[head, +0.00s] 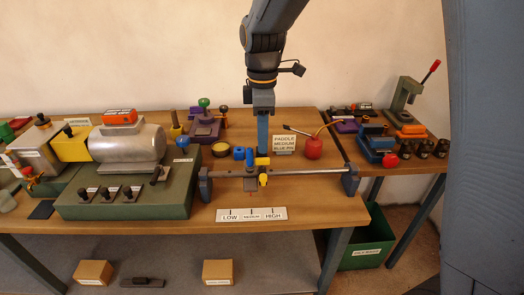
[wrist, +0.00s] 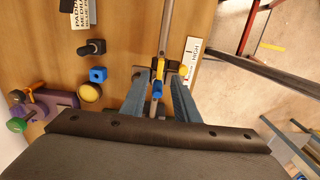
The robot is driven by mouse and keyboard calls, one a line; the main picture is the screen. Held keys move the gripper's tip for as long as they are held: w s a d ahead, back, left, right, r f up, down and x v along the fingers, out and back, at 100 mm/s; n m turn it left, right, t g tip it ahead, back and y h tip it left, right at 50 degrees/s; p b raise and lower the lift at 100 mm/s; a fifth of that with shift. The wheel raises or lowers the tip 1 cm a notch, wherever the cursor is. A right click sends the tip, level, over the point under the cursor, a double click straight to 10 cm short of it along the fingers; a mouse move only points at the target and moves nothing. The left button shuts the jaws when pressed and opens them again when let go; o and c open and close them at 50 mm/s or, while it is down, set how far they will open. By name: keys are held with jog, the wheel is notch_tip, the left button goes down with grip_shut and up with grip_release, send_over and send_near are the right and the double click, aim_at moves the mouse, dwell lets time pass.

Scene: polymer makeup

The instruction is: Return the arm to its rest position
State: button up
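My gripper (head: 262,148) points down over the workbench, just behind the long metal rail (head: 310,174). In the wrist view my gripper (wrist: 157,78) shows two blue-grey fingers spread apart. The rail runs up the picture between them. A small blue pin (wrist: 157,90) and a yellow piece (wrist: 158,74) on the rail show in the gap, with space to either finger. I cannot tell how far the fingertips are above the rail. Nothing is seen clamped. My arm comes down from the top of the head view.
A LOW/MEDIUM/HIGH scale plate (head: 252,214) lies in front of the rail. A metal cylinder machine (head: 128,144) stands left. A sign (head: 283,145) and red oil can (head: 313,148) stand behind, right. A blue block (wrist: 98,75) and yellow round dish (wrist: 89,92) lie beside the fingers.

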jog(key=shift+r, duration=1.2)
jog(key=s+d+f+m, duration=0.4)
jog(key=s+d+m, duration=0.3)
jog(key=m, duration=0.1)
jog(key=s+d+f+m+t, duration=0.1)
jog(key=s+d+f+m, duration=0.4)
jog(key=s+d+m, duration=0.2)
jog(key=s+m, duration=0.1)
jog(key=m, duration=0.1)
jog(key=shift+f+m, duration=0.25)
jog(key=shift+m, duration=0.05)
jog(key=shift+d, duration=0.1)
